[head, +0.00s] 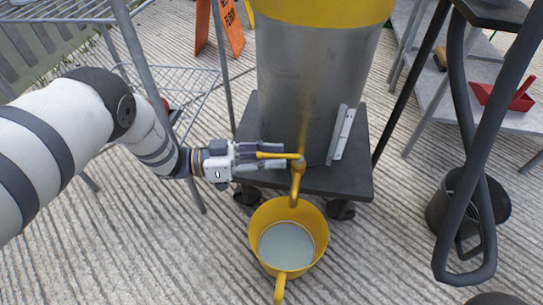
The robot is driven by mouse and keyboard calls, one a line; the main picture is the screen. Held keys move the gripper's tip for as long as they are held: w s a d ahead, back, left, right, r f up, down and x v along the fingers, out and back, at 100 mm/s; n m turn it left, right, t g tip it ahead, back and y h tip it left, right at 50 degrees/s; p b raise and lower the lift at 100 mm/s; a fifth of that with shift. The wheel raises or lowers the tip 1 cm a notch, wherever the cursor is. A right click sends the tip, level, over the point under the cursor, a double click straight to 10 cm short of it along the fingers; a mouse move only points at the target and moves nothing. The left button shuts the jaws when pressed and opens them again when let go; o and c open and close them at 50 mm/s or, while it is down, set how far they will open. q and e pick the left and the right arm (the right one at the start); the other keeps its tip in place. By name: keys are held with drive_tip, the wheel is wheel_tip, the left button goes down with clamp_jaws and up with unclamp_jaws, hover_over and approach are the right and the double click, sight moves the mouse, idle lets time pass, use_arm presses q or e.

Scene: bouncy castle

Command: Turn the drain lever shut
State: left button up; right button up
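A grey metal drum (285,85) with a yellow upper band stands on a dark wheeled platform. A yellow tap with a downturned spout (296,185) sticks out low on its front. The yellow drain lever (272,155) points left from the tap, roughly level in the picture. My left gripper (284,156) reaches in from the left, its fingers apart, one above and one below the lever. I cannot tell whether either finger touches it. A yellow bucket (258,225) with pale liquid sits on the ground below the spout. My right gripper is not in view.
A wire rack (185,95) stands at left, near my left arm. The dark platform (345,180) has casters. Orange floor signs (231,30) stand behind. A dark bin (470,200) and black curved tubing (485,215) are at right. Ribbed ground is clear around the bucket.

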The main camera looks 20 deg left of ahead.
use_arm(q)
drive_tip(key=shift+a+f, duration=0.1)
drive_tip(key=shift+a, duration=0.05)
drive_tip(key=v, duration=1.2)
drive_tip(key=shift+c, duration=0.6)
